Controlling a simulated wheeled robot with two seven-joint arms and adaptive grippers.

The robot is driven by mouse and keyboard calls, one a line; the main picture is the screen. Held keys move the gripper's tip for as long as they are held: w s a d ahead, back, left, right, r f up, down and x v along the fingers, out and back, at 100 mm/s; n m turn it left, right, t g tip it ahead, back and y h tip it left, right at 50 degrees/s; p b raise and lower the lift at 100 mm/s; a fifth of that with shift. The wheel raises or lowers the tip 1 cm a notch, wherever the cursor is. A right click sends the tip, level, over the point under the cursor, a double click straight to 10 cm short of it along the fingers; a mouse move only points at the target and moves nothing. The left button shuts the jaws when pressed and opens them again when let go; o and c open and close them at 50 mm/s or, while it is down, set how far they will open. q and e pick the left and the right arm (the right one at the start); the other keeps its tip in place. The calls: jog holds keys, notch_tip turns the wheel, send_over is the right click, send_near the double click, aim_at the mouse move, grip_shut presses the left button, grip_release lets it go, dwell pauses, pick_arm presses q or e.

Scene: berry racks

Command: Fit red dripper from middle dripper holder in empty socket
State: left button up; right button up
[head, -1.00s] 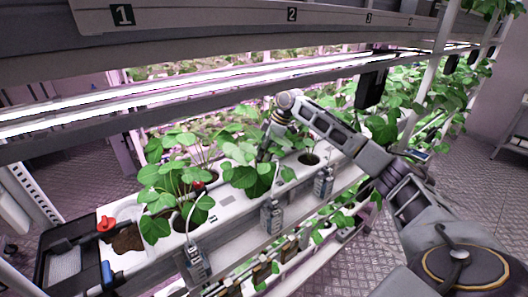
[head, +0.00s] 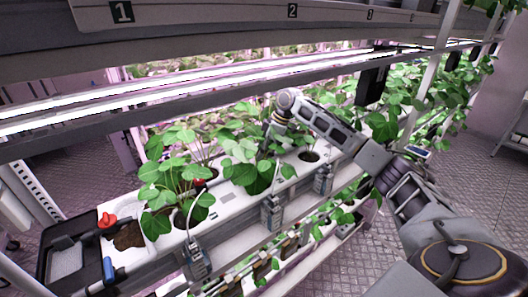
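The middle dripper holder (head: 272,214) is a grey clip-like unit on the front of the white planter gutter (head: 236,213). I cannot make out a red dripper on it. A small red spot (head: 199,182) shows among the leaves to the left; I cannot tell what it is. A dark round opening without a plant (head: 309,156) lies in the gutter's top, right of the middle plant. My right gripper (head: 267,143) points down behind the middle plant's leaves, above the gutter and left of that opening. Leaves hide its fingertips. My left gripper is out of view.
Other holders stand at the left (head: 197,262) and right (head: 323,180). Leafy strawberry plants (head: 170,185) crowd the gutter. A light bar (head: 200,95) and shelf run overhead.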

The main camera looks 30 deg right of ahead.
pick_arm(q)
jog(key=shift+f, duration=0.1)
pick_arm(e)
jog(key=shift+r, duration=0.2)
jog(key=shift+w+r+b, duration=0.1)
jog(key=shift+r+b, duration=0.2)
jog(key=shift+r, duration=0.4)
jog(key=s+d, duration=0.2)
jog(key=d, duration=0.1)
jog(key=s+d+b, duration=0.1)
jog(key=s+d, duration=0.1)
jog(key=d, duration=0.1)
jog(key=s+d, duration=0.2)
jog(key=d, duration=0.1)
jog(key=shift+r+b, duration=0.3)
jog(key=shift+b, duration=0.05)
jog(key=shift+s+d, duration=0.35)
jog(key=shift+d, duration=0.3)
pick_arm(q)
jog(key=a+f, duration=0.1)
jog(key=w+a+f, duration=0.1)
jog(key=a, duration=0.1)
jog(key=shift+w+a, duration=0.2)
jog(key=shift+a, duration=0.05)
pick_arm(e)
jog(key=shift+r, duration=0.1)
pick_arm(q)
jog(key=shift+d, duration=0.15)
pick_arm(e)
jog(key=shift+d, duration=0.1)
